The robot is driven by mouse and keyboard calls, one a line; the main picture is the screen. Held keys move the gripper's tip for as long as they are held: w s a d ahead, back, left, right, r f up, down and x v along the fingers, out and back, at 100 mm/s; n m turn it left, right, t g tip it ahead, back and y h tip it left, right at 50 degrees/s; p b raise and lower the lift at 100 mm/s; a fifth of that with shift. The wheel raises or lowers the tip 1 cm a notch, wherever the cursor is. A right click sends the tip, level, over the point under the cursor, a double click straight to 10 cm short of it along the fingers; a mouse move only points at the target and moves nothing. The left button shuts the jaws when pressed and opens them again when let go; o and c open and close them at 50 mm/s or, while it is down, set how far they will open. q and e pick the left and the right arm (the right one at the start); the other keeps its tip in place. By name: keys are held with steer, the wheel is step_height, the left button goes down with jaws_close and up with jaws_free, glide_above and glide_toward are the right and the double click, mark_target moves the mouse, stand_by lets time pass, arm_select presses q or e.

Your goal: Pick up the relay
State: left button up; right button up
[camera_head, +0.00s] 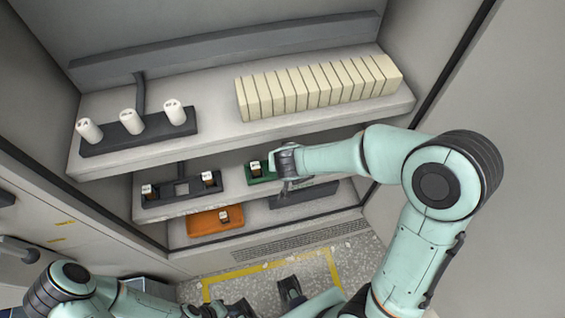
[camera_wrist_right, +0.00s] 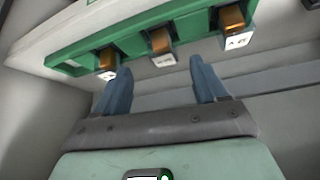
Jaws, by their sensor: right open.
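Several relays, small amber blocks with white label faces, sit in trays on the shelves. In the right wrist view a green tray (camera_wrist_right: 75,58) holds a left relay (camera_wrist_right: 107,62), a middle relay (camera_wrist_right: 161,44) and a right relay (camera_wrist_right: 233,27). My right gripper (camera_wrist_right: 159,68) is open and empty, its fingers pointing at the tray. The middle relay shows between the fingertips, apart from them. In the head view one relay (camera_head: 256,169) shows in the green tray (camera_head: 262,181); my right gripper hides the rest. My left gripper (camera_head: 238,308) is low in the head view, its jaws unclear.
A dark tray (camera_head: 182,188) left of the green one holds two relays beside an empty slot. An orange tray (camera_head: 202,222) below holds another. The upper shelf (camera_head: 215,135) above bears white cylinders and a row of cream blocks (camera_head: 318,86). Cabinet walls close in both sides.

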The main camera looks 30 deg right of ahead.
steer(key=x, duration=0.1)
steer(key=b+x, duration=0.2)
steer(key=x, duration=0.1)
steer(key=shift+a+f, duration=0.15)
steer(key=shift+a, duration=0.1)
steer(key=shift+w+d+f, duration=0.1)
steer(key=shift+w+f, duration=0.25)
steer(key=c, duration=1.2)
steer(key=shift+r, duration=0.1)
